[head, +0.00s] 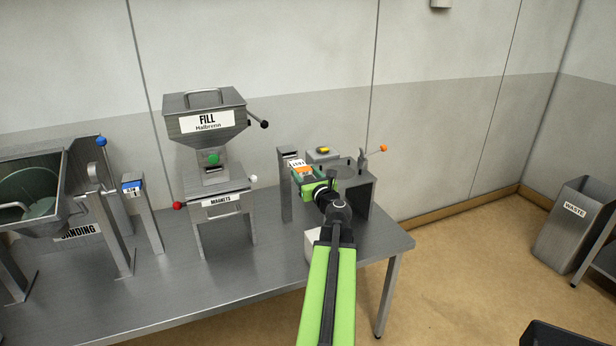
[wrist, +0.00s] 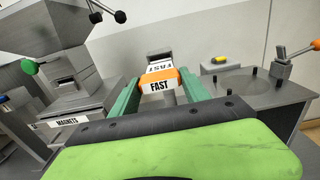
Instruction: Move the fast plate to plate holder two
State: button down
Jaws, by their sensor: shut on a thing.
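The fast plate (wrist: 158,82) has an orange top edge and a white label reading FAST. My gripper (wrist: 156,92) is shut on it, with a green finger on each side in the wrist view. In the head view my gripper (head: 313,180) holds the orange-edged plate (head: 303,170) beside a grey station near the table's right end. A grey post (head: 286,180) stands just behind the plate, with a slot-like top. In the wrist view a second white FAST label (wrist: 166,66) shows behind the plate. I cannot tell whether the plate touches the post. No label for plate holder two is readable.
A grey station (head: 358,185) with an orange-knobbed lever stands to the right. The FILL hopper (head: 205,125) and MAGNETS unit (head: 222,200) stand left. A post with a blue plate (head: 133,187) is farther left. A waste bin (head: 575,225) stands on the floor at right.

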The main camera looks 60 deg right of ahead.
aim_at(301, 168)
jog(key=shift+x, duration=2.2)
jog(key=shift+w+d, duration=0.1)
jog(key=shift+d, duration=0.05)
jog(key=x, duration=0.6)
jog(key=shift+w, duration=0.3)
dwell(1.4)
jog(key=shift+w+d, duration=0.1)
jog(key=shift+d, duration=0.1)
jog(key=shift+c, duration=2.3)
grip_release()
